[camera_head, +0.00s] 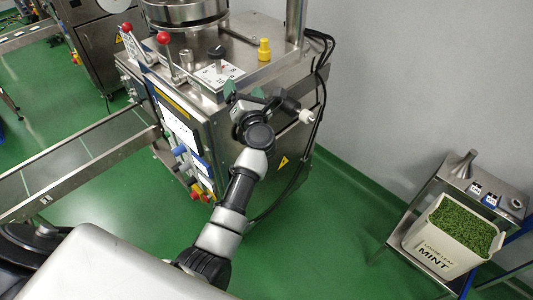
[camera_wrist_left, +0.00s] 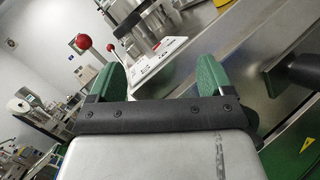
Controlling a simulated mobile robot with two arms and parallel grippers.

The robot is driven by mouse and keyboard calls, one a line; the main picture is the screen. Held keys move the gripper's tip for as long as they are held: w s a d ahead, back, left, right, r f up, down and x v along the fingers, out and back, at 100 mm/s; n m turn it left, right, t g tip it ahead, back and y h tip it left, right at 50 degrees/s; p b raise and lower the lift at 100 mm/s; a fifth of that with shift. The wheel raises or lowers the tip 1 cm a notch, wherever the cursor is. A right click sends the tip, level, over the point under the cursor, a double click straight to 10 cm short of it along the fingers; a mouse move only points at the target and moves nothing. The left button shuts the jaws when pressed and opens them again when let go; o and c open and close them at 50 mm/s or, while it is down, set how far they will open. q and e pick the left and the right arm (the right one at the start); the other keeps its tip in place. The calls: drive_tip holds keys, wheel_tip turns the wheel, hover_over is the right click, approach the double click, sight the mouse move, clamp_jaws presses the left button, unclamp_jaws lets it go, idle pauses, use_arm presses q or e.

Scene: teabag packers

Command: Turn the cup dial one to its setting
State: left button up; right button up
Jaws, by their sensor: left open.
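A dial with a black knob (camera_head: 216,53) stands on a white plate with printed numbers (camera_head: 222,75) on top of the steel machine. I take this to be cup dial one; its exact setting is too small to read. My left gripper (camera_head: 250,92) is open and empty, with green finger pads, just in front of the plate and apart from the knob. In the left wrist view the open fingers (camera_wrist_left: 158,76) frame the white plate (camera_wrist_left: 160,58), which lies beyond them. My right gripper is not in view.
Red-ball levers (camera_head: 163,38) stand left of the dial, and a yellow knob (camera_head: 264,50) right of it. A steel post (camera_head: 295,25) rises behind. A conveyor (camera_head: 80,160) runs at the left. A bin of mint (camera_head: 450,240) sits on a cart at the right.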

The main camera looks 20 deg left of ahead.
use_arm(q)
drive_tip(key=s+d+f+m+t+h, duration=0.1)
drive_tip(key=d+f+m+h, duration=0.3)
drive_tip(key=f+m, duration=0.4)
drive_tip(key=s+d+f+m+t+h+b, duration=0.1)
drive_tip(key=s+d+f+m+t+h, duration=0.1)
drive_tip(key=f+m+h, duration=0.4)
drive_tip(key=shift+d+f+m+b, duration=0.3)
drive_tip(key=shift+d+f+m, duration=0.7)
drive_tip(key=shift+m, duration=0.7)
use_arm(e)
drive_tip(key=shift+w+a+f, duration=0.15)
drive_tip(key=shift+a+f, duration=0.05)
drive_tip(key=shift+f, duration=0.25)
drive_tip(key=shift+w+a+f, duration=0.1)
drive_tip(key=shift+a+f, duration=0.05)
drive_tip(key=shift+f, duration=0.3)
use_arm(q)
drive_tip(key=shift+a, duration=0.2)
